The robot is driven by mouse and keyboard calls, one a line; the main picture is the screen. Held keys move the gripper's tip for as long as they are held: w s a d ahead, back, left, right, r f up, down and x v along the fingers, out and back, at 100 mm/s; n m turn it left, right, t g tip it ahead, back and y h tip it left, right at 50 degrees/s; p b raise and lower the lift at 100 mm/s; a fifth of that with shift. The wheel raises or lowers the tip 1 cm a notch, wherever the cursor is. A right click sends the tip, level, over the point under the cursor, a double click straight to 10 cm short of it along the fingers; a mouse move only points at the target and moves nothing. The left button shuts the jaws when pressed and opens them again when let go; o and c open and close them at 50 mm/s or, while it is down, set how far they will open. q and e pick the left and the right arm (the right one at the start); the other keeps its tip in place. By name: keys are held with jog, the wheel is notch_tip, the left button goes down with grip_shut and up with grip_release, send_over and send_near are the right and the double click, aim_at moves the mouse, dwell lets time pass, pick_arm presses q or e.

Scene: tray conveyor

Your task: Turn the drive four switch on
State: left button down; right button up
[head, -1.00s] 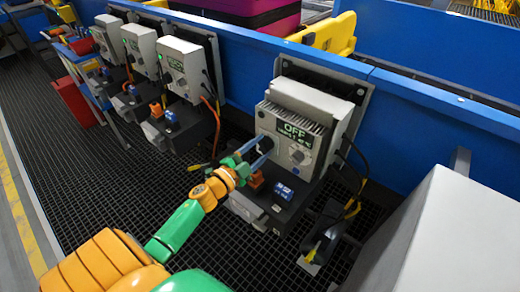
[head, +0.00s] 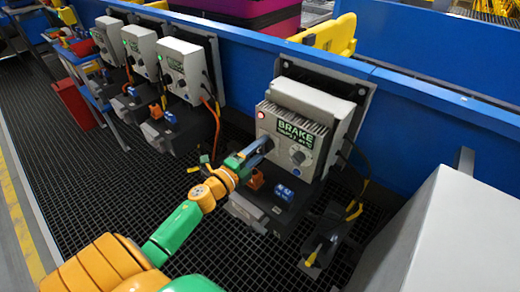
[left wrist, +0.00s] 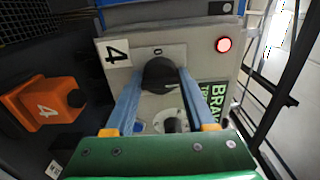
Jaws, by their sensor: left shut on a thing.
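The drive four box (head: 292,97) is pale grey with a dark ribbed frame, at the right of the head view. Its display (head: 296,136) reads BRAKE in the top line, and a red lamp (head: 261,115) is lit. In the left wrist view, the label "4" (left wrist: 117,53) and a "0" mark sit near the black switch knob (left wrist: 160,73); the red lamp (left wrist: 224,44) shows too. My left gripper (head: 262,148) is shut on this knob, with one blue finger on each side. The fingers hide part of the knob. My right gripper is not in view.
Several similar drives (head: 183,68) stand in a row at the left along the blue rail (head: 245,58). An orange block marked 4 (left wrist: 42,103) sits beside the drive. A large pale box (head: 450,235) fills the lower right. Black grating lies below.

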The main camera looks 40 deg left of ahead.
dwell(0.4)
pick_arm(q)
jog(key=shift+c, duration=1.2)
grip_release()
jog(key=s, duration=0.7)
jog(key=shift+a+b, duration=0.3)
